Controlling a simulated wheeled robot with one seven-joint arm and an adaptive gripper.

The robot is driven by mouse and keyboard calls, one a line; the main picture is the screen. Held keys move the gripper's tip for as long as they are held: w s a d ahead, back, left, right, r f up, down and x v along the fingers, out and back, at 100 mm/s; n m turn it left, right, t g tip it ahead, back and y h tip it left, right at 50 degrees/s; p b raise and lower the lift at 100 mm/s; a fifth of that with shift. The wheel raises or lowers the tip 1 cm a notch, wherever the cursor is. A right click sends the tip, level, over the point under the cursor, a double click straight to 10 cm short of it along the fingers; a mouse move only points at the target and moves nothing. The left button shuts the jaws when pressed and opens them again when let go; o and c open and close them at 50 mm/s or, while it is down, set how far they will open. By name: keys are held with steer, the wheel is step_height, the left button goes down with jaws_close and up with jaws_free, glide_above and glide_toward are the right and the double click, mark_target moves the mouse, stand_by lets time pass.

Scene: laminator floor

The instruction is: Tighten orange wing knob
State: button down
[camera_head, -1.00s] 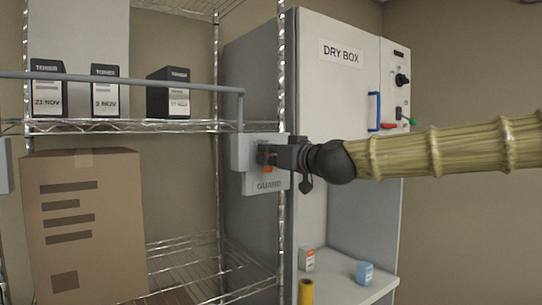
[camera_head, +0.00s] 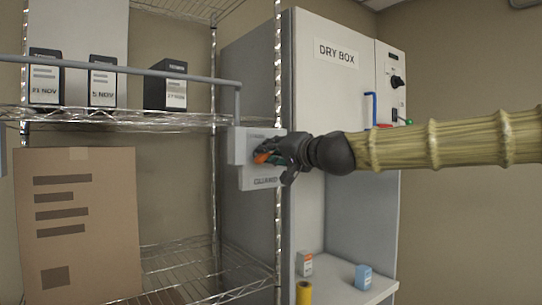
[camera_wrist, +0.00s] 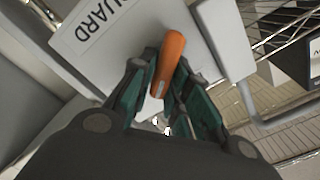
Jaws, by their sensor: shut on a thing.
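The orange wing knob (camera_wrist: 168,62) sits on the pale grey guard block (camera_head: 246,146) at the end of the shelf's rail. In the wrist view it is a narrow orange wing between my two dark fingers with green inner pads. My gripper (camera_head: 270,156) is shut on the knob, reaching in from the right. The knob's orange tip (camera_head: 262,158) shows to the left of the fingers in the head view. Its base is hidden by the fingers. The GUARD label (camera_wrist: 97,20) appears tilted in the wrist view.
The wire shelf (camera_head: 125,121) holds several toner boxes (camera_head: 103,82), with a grey rail (camera_head: 120,69) in front. A cardboard box (camera_head: 75,222) stands below. The dry box (camera_head: 335,100) stands behind my arm, with small boxes and a yellow roll (camera_head: 304,293) on its ledge.

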steer(key=m, duration=0.2)
steer(key=m+b, duration=0.1)
steer(key=m, duration=0.1)
steer(key=shift+w+d+f, duration=0.1)
steer(key=shift+w+d, duration=0.05)
steer(key=shift+d, duration=0.05)
steer(key=shift+m+b, duration=0.7)
steer(key=shift+m, duration=1)
steer(key=c, duration=1.4)
jaws_free()
steer(key=shift+c, duration=0.2)
steer(key=shift+w+a+f, duration=0.15)
steer(key=shift+f, duration=0.15)
steer(key=v, duration=1.2)
steer(key=shift+f, duration=0.1)
